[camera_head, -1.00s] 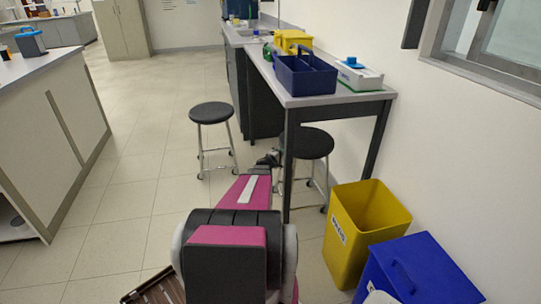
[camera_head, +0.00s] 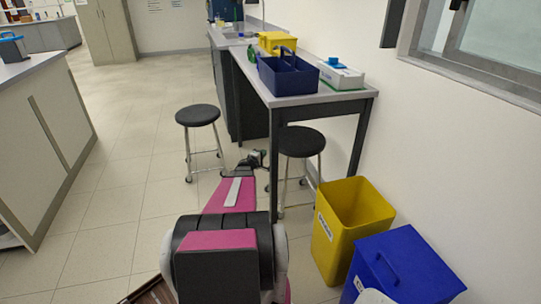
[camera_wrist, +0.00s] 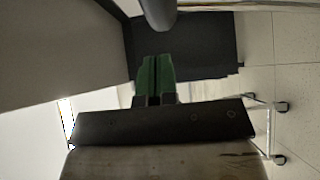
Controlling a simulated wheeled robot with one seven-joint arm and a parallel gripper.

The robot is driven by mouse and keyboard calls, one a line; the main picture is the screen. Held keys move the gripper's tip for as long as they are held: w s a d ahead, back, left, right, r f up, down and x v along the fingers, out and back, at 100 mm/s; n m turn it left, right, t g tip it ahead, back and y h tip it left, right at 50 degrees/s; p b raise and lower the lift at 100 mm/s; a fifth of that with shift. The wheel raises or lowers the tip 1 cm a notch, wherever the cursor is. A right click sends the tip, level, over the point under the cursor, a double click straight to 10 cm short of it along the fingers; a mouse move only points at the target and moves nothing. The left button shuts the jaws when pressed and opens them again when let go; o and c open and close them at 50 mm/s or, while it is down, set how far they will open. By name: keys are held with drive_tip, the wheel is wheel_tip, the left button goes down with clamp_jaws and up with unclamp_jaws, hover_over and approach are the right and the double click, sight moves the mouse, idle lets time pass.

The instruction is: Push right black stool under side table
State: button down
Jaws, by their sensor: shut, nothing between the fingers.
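The right black stool (camera_head: 302,141), with a round black seat and chrome legs, stands beside the front leg of the side table (camera_head: 315,101). Its seat is lower than the tabletop and shows between the two near table legs. I cannot tell how far under the top it is. My gripper (camera_head: 252,158) is left of that front leg, apparently apart from the stool. In the wrist view its green fingers (camera_wrist: 155,80) are shut and empty. The left black stool (camera_head: 198,115) stands further left, clear of the table.
A yellow bin (camera_head: 350,225) and a blue bin (camera_head: 402,265) stand at the right, near the table's front end. A navy caddy (camera_head: 288,76) and a white box (camera_head: 341,76) are on the tabletop. A cabinet (camera_head: 45,130) lines the left; the floor between is open.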

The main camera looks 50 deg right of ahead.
drive_tip(key=v, duration=0.9)
drive_tip(key=shift+s+a, duration=0.15)
drive_tip(key=shift+a, duration=0.2)
drive_tip(key=s+a+r+m+g+y, duration=0.1)
drive_tip(key=a+y, duration=0.7)
drive_tip(key=a, duration=2.1)
drive_tip(key=s+a+r+m+g+y, duration=0.1)
drive_tip(key=a+r+y, duration=0.5)
drive_tip(key=a, duration=2.3)
drive_tip(key=g+y, duration=0.1)
drive_tip(key=y, duration=0.2)
drive_tip(key=shift+s+a+g+y, duration=0.2)
drive_tip(key=shift+g+y, duration=0.1)
drive_tip(key=shift+g, duration=0.1)
